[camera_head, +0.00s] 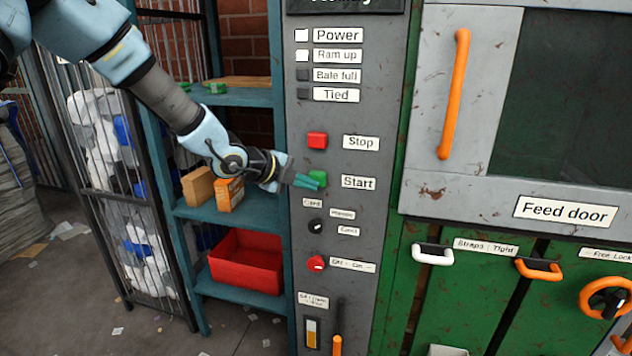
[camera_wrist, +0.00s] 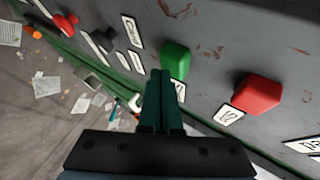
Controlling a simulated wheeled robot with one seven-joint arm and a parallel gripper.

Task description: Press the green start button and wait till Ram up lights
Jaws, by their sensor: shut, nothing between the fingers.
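The green start button (camera_head: 318,177) is on the grey control panel, left of the "Start" label (camera_head: 358,182). My gripper (camera_head: 312,182) is shut and empty, with its teal fingertips at the button in the head view. In the wrist view the fingertips (camera_wrist: 160,78) point just beside the green button (camera_wrist: 175,60); I cannot tell whether they touch it. The "Ram up" lamp (camera_head: 302,55) looks white and lit, as does the "Power" lamp (camera_head: 302,35). The "Bale full" lamp (camera_head: 303,74) and "Tied" lamp (camera_head: 303,94) are dark.
The red stop button (camera_head: 317,140) sits above the start button and also shows in the wrist view (camera_wrist: 257,93). A dark knob (camera_head: 316,226) and a red switch (camera_head: 316,263) are below. A shelf with a red bin (camera_head: 246,262) stands left; the feed door (camera_head: 560,95) is right.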

